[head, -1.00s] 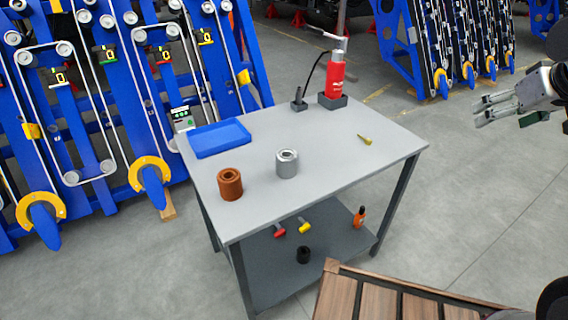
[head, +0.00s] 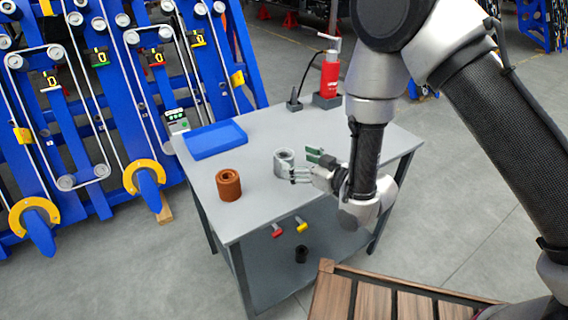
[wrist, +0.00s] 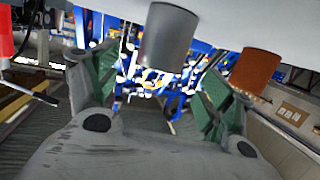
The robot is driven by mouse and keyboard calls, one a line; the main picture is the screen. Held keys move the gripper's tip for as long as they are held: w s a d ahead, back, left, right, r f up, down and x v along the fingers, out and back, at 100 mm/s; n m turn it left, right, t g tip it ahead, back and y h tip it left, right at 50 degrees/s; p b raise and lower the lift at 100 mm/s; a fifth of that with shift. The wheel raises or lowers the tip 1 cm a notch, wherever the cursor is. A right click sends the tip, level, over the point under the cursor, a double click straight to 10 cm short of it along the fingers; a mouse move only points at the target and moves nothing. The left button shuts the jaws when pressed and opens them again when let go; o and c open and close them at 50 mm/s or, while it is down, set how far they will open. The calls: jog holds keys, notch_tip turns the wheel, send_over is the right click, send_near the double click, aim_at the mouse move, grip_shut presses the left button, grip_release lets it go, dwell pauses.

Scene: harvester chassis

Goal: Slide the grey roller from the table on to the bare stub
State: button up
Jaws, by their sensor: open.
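The grey roller (head: 283,158), a short hollow cylinder, stands upright on the grey table (head: 262,205). My gripper (head: 305,164) is open beside its right side, low over the table. In the wrist view the roller (wrist: 167,38) shows beyond and between the two green-padded fingers (wrist: 158,88), towards the top of the picture. The fingers are not closed on it; I cannot tell whether one touches it. Blue frames (head: 125,95) with several rollers and belts stand behind the table at the left. I cannot make out the bare stub.
A brown roller (head: 229,185) stands left of the grey one. A blue tray (head: 215,139) and a red bottle-shaped tool (head: 329,75) are further back. A slatted wooden surface (head: 375,295) is at the front.

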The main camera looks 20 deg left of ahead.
aim_at(281, 152)
jog(key=x, duration=0.6)
jog(key=shift+a+r, duration=0.1)
jog(key=shift+r, duration=0.15)
jog(key=c, duration=1.3)
jog(key=shift+w, duration=0.1)
jog(key=shift+c, duration=1.3)
jog(key=shift+r, duration=0.1)
